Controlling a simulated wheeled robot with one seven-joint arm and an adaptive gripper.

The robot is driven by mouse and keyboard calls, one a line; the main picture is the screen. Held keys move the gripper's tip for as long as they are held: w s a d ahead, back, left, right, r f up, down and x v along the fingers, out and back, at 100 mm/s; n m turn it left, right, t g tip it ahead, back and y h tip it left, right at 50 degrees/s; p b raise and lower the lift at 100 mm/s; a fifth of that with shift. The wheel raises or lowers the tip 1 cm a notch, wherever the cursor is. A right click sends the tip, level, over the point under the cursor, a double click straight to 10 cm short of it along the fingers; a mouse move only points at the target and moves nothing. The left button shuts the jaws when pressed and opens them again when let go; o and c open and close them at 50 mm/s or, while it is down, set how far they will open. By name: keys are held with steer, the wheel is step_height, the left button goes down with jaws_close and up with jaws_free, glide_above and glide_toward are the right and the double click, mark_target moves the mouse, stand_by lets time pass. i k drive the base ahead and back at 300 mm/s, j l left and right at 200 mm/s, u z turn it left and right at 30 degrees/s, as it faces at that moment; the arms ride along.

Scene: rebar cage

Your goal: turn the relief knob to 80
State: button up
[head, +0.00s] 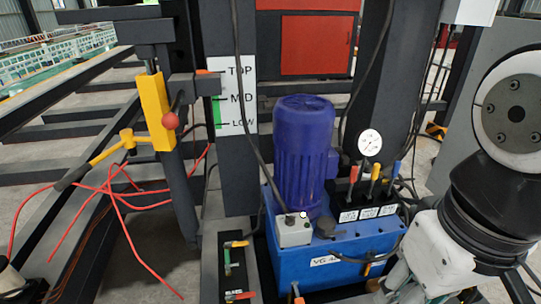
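A blue hydraulic power unit (385,240) with a tall dark-blue motor (303,150) stands in the middle of the head view. A round white pressure gauge (370,142) is above its lever block; its reading is too small to make out. A dark round cap or knob (325,227) sits on the tank top, beside a grey box (293,232) with a small white spot. I cannot tell which part is the relief knob, and no 80 mark is legible. My gripper (398,284) is at the lower right, partly hidden by my wrist, near the tank's right side; its fingers are unclear.
Red, orange and blue levers (375,173) stand upright on the black labelled block. A TOP/MID/LOW scale plate (237,95) is on the post. A yellow bracket with a red ball (170,121) stands left. Black hoses cross the unit; red wires (115,195) lie left.

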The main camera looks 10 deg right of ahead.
mark_target(367, 168)
steer(key=i+l, duration=0.1)
steer(key=l, duration=0.35)
steer(key=i+l, duration=0.1)
steer(key=l, duration=0.35)
steer(key=i+l, duration=0.1)
steer(key=l, duration=0.4)
steer(key=i+l, duration=0.1)
steer(key=l, duration=0.35)
